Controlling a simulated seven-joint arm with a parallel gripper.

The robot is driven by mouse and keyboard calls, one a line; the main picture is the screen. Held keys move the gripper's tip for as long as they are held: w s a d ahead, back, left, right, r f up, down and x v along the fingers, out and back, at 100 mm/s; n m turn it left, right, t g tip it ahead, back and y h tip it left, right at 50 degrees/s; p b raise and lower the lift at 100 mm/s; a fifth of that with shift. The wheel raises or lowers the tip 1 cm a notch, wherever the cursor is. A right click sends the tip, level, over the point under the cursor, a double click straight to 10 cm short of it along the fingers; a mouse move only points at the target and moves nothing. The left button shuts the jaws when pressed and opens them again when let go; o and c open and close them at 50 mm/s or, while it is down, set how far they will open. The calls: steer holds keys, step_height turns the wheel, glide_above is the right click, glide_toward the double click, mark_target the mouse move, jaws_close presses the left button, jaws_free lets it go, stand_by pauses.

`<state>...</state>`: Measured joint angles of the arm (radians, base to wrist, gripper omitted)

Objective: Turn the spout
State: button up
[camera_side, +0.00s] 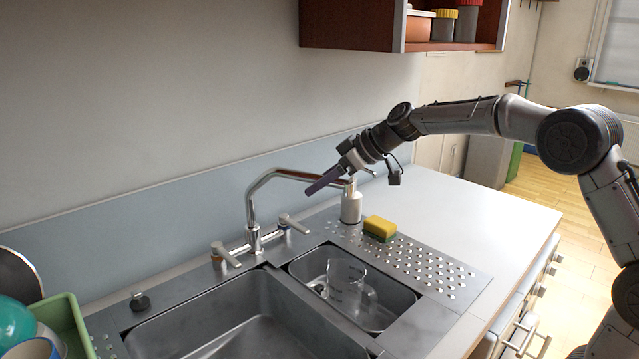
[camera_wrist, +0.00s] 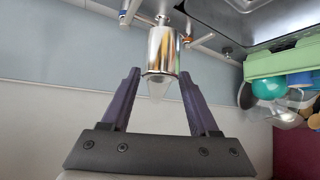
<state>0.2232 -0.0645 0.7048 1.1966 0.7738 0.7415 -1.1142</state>
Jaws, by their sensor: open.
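The chrome spout (camera_side: 262,184) rises from the tap base between two lever handles (camera_side: 226,254) and arches to the right over the small basin. Its far end is partly hidden by my gripper (camera_side: 309,190) in the side view. My gripper has purple fingers and comes in from the right, angled down and left, close to the spout. In the wrist view my gripper (camera_wrist: 160,74) is open. The shiny spout (camera_wrist: 163,52) appears between and beyond the two fingertips, with a visible gap on each side.
A white soap bottle (camera_side: 351,207) and a yellow-green sponge (camera_side: 380,228) stand right of the tap. A clear jug (camera_side: 346,284) sits in the small basin. A green rack (camera_side: 68,325) with dishes is at the left. A wall cabinet (camera_side: 350,25) hangs above.

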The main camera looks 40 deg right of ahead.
mark_target(344, 182)
steer(key=shift+s+d+r, duration=0.2)
steer(key=shift+s+r, duration=0.15)
steer(key=shift+s, duration=0.05)
steer(key=shift+v, duration=3)
steer(key=shift+a, duration=0.15)
steer(key=s+a+r+n, duration=0.1)
steer(key=s+a+r, duration=0.25)
steer(key=s, duration=0.35)
steer(key=s+a+r+n, duration=0.1)
steer(key=s+a+r, duration=0.1)
steer(key=s+a, duration=0.35)
steer(key=s+d+f+m+g+h, duration=0.1)
steer(key=s+d+f+m+h, duration=0.1)
steer(key=s+f, duration=0.5)
steer(key=s+d+f+m+g+h, duration=0.2)
steer(key=s+f+m, duration=0.3)
steer(key=s, duration=0.9)
step_height(344, 182, down, 3)
steer(key=shift+d+f, duration=0.1)
steer(key=shift+d, duration=0.55)
